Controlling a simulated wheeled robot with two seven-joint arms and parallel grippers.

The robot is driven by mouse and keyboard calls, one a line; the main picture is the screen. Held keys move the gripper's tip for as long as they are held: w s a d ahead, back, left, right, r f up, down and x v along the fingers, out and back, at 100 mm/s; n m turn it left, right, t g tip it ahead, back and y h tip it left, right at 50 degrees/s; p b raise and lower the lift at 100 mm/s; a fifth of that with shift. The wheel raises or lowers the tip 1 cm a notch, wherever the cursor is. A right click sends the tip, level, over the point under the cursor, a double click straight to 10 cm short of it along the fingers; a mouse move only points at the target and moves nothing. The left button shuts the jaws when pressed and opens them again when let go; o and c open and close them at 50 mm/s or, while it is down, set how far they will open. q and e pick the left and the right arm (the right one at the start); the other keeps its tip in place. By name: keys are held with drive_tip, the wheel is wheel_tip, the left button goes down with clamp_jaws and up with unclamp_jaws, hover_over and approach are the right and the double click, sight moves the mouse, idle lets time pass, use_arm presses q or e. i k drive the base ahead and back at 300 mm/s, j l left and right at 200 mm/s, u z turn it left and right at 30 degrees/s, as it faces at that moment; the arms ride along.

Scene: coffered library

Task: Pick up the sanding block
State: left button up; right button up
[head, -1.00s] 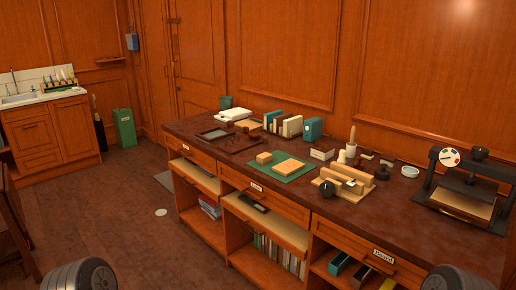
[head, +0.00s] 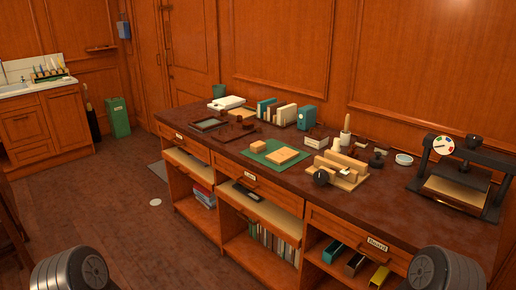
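A small tan block (head: 257,147) sits at the left of the green mat (head: 272,158) on the long workbench; it may be the sanding block, but I cannot tell for sure. A flat, pale square piece (head: 282,155) lies on the same mat, just right of and in front of the block. Another wooden piece with a dark round knob, a jig or clamp (head: 339,171), stands right of the mat. Neither of my grippers shows; only dark rounded parts of my arms show at the bottom left and bottom right corners, well apart from the bench.
The workbench (head: 225,163) has open shelves and labelled drawers below. A black press (head: 465,180) stands at its right end. Upright books (head: 285,115), a teal box (head: 306,118) and a white dish (head: 403,159) are on top.

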sight(259, 147)
drive_tip(key=i+j, duration=0.3)
drive_tip(key=i, duration=0.15)
drive_tip(key=i+j+u, duration=0.15)
drive_tip(key=i+j, duration=0.15)
drive_tip(key=i, duration=0.2)
drive_tip(key=i+j, duration=0.2)
drive_tip(key=i, duration=0.25)
drive_tip(key=i+j+u, duration=0.1)
drive_tip(key=i+j, duration=0.15)
drive_tip(key=i, duration=0.25)
drive_tip(key=i+j+u, duration=0.1)
drive_tip(key=i, duration=0.4)
drive_tip(key=j, duration=0.1)
